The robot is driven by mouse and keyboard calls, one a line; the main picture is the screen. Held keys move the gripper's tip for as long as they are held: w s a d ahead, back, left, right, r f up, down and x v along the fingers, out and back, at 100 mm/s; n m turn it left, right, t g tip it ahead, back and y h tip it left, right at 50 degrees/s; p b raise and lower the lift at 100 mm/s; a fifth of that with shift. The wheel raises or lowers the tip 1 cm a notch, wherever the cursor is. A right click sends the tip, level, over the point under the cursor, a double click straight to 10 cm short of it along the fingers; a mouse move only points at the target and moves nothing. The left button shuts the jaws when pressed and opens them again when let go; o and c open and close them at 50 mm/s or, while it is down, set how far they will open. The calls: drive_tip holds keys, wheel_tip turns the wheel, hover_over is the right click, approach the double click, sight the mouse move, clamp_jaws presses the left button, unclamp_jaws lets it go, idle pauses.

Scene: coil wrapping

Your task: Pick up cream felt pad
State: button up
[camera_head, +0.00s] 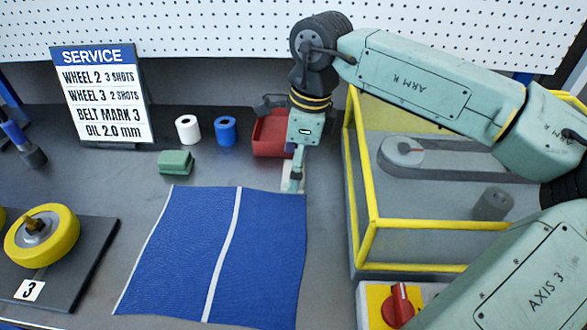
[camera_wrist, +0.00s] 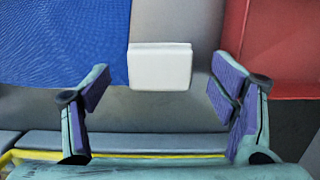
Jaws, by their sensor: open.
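The cream felt pad (camera_wrist: 160,68) is a small, pale, flat-faced block in the wrist view. It lies on the grey bench, its left side touching or very near the edge of the blue cloth. My gripper (camera_wrist: 163,88) is open, with one purple-padded finger out to each side of the pad and a gap on both sides. In the head view my gripper (camera_head: 295,182) points down at the pad (camera_head: 286,183), which it mostly hides. Nothing is between the fingers except the view of the pad; I cannot tell the exact height above it.
The blue cloth (camera_head: 190,230) with a white stripe lies at left. A red bin (camera_head: 268,135) stands just behind. A green block (camera_head: 175,162) and white (camera_head: 187,129) and blue (camera_head: 225,130) rolls stand to the left. A yellow-framed belt guard (camera_head: 372,200) rises close at right.

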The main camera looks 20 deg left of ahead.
drive_tip(key=shift+a+f, duration=0.1)
drive_tip(key=shift+f, duration=0.3)
drive_tip(key=shift+c, duration=0.2)
drive_tip(key=c, duration=1.3)
drive_tip(key=shift+o, duration=0.2)
